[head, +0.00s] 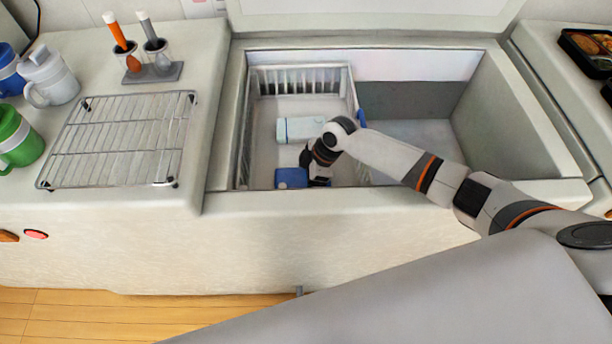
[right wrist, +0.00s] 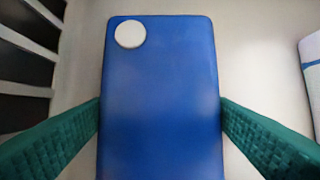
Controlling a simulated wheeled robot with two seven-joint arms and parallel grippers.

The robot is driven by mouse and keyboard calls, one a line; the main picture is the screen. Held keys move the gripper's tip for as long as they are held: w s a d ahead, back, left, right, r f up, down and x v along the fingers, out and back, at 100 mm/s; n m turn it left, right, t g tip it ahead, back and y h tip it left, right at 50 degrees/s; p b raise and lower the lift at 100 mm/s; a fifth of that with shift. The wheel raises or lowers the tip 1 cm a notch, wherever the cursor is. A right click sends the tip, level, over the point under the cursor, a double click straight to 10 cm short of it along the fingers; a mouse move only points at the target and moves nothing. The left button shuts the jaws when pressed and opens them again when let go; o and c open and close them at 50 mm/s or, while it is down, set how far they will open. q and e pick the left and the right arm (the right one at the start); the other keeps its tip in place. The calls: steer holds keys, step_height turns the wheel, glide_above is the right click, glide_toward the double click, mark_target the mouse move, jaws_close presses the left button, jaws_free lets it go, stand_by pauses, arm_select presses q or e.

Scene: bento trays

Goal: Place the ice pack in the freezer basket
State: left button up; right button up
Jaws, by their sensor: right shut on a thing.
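The blue ice pack (head: 291,178) is inside the white slatted freezer basket (head: 302,78), at its near end. My right gripper (head: 312,180) reaches down into the basket and is shut on the pack. In the right wrist view, the ice pack (right wrist: 160,100) has a white round cap and lies between my two green finger pads, which touch its sides. The pale basket floor shows around it; whether the pack rests on that floor I cannot tell. My left gripper is not in view.
A white-and-pale-blue pack (head: 300,129) lies in the basket beyond my gripper. The freezer's right compartment (head: 415,135) looks empty. A wire rack (head: 120,138), mugs (head: 48,76) and a utensil holder (head: 153,72) stand on the left counter. Food trays (head: 588,50) sit at the right.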

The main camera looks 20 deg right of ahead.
steer(key=o, duration=1.2)
steer(key=v, duration=1.2)
steer(key=shift+r+p, duration=0.1)
steer(key=shift+p, duration=0.25)
